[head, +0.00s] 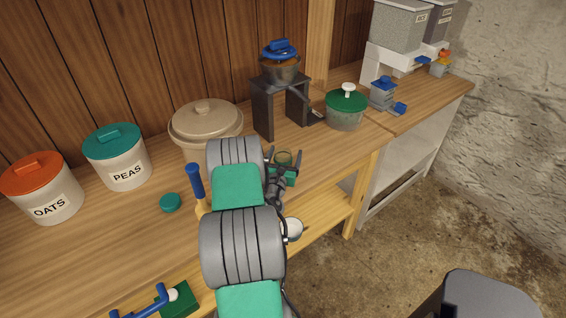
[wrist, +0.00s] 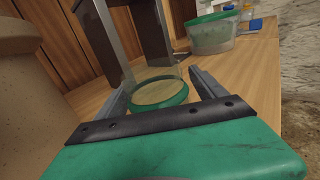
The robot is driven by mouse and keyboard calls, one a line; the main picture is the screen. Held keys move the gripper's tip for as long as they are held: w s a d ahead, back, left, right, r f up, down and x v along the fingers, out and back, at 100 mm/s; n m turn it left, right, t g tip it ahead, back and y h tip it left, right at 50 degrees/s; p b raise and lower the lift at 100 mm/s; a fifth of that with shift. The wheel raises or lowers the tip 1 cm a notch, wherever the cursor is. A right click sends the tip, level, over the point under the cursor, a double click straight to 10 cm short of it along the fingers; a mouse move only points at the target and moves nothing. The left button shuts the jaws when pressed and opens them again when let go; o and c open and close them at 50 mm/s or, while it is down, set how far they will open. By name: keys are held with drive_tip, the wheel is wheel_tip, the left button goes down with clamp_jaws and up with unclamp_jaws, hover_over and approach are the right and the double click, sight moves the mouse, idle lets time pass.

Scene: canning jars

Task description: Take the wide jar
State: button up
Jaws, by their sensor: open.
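A clear glass jar with a green ring (wrist: 157,88) stands on the wooden counter, straight ahead of my gripper (wrist: 160,78) in the wrist view. It looks short and broad, and is probably the wide jar. The two fingers are apart, one on each side of it in the picture, with nothing clamped. I cannot tell whether they touch it. In the head view my gripper (head: 285,163) is low over the counter's front part, with the jar's rim (head: 283,156) showing between the fingers. My arm and gripper hide much of the jar there.
A dark stand with a hopper (head: 280,70) is just behind the jar. A large beige lidded crock (head: 207,122) is close on the left. A green-lidded glass pot (head: 346,108) stands to the right. Orange-lidded and teal-lidded canisters (head: 115,158) are further left. The counter's front edge is near.

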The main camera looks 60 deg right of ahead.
drive_tip(key=c, duration=1.6)
